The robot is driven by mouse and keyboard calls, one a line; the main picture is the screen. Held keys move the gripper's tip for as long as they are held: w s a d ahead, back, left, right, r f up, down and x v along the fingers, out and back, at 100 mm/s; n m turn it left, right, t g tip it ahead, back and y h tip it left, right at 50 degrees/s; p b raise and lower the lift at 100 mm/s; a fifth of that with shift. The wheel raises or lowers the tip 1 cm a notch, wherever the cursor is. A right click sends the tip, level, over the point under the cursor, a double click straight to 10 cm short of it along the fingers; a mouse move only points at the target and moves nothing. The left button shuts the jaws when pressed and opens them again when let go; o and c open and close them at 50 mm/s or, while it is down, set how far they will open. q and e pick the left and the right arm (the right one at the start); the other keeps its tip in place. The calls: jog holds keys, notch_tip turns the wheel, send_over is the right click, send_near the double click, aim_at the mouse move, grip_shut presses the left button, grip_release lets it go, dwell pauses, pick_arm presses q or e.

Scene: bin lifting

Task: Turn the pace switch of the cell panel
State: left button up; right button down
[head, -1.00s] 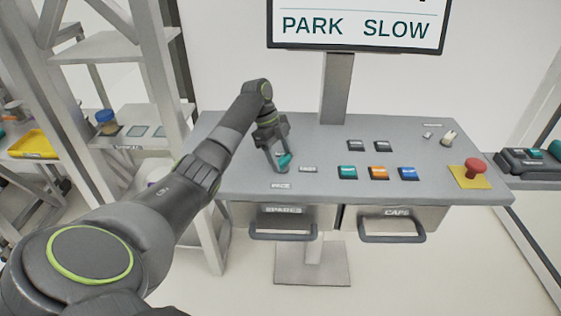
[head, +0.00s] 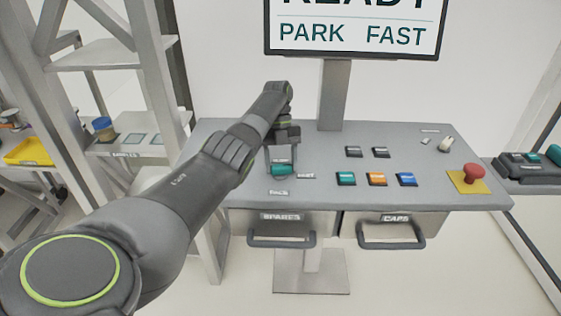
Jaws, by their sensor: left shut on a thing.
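The cell panel (head: 325,184) is a grey sloped desk ahead of me, with a screen (head: 352,30) on a post above it. The screen reads READY, cut off at the top, and PARK FAST. The pace switch (head: 281,170) is a teal knob at the left of the panel, above a small white label. My left gripper (head: 281,161) reaches down from above and is shut on the switch; its fingers hide part of the knob. My right gripper is not in view.
Teal, orange and blue buttons (head: 376,179) and two dark ones sit mid-panel. A red stop button (head: 474,172) on a yellow plate is at the right, near a pale switch (head: 444,145). Two drawers with handles (head: 391,238) are below. A shelf rack (head: 120,60) stands left.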

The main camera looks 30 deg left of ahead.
pick_arm(q)
jog(key=shift+w+r+m+y, duration=0.1)
jog(key=shift+m+y, duration=0.2)
jog(key=shift+m, duration=0.5)
jog(key=o, duration=1)
jog(key=shift+d, duration=0.1)
